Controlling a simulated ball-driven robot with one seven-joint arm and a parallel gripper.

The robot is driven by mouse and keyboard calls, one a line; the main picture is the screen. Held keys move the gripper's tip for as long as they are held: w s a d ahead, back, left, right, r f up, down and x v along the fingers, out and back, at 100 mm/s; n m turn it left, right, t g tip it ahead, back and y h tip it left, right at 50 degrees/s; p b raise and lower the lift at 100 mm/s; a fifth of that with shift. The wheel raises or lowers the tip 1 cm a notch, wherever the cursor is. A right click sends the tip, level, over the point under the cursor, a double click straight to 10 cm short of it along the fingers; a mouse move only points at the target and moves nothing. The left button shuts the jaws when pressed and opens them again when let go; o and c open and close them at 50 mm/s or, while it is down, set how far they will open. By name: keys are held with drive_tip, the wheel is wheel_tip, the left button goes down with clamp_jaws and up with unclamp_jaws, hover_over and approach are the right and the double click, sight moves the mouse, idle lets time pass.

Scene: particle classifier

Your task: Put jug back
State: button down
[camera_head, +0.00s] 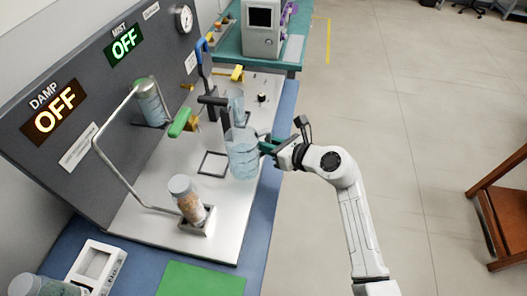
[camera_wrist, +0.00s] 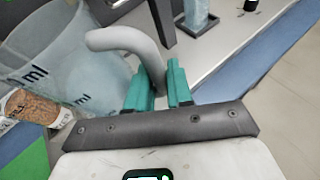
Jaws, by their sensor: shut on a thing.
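The jug (camera_head: 243,160) is clear, bluish and marked in ml. My gripper (camera_head: 268,147) is to its right in the head view, with teal fingers shut on its handle. In the wrist view, the jug (camera_wrist: 70,62) fills the left side, and its grey curved handle (camera_wrist: 130,40) passes between the fingers (camera_wrist: 160,88). The jug looks upright and appears to be above the panel's right edge. I cannot tell whether it touches anything below. A black square frame (camera_head: 212,165) lies on the pale panel just left of the jug.
A jar of brown grains (camera_head: 187,198) stands in a holder on the pale panel (camera_head: 150,222). A bent metal pipe (camera_head: 112,160), a green-handled valve (camera_head: 181,122) and a clear tube (camera_head: 237,105) stand nearby. A green mat (camera_head: 202,280) lies in front.

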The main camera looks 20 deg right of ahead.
drive_tip(key=shift+w+f+b, duration=0.1)
drive_tip(key=shift+w+f, duration=0.45)
drive_tip(key=shift+f, duration=0.55)
drive_tip(key=shift+w+f+b, duration=0.15)
drive_tip(key=shift+w+f, duration=0.35)
drive_tip(key=shift+f, duration=0.65)
drive_tip(key=shift+w+f+b, duration=0.1)
drive_tip(key=shift+w+f, duration=0.45)
drive_tip(key=shift+f, duration=0.55)
drive_tip(key=shift+f, duration=0.2)
drive_tip(key=c, duration=1)
unclamp_jaws()
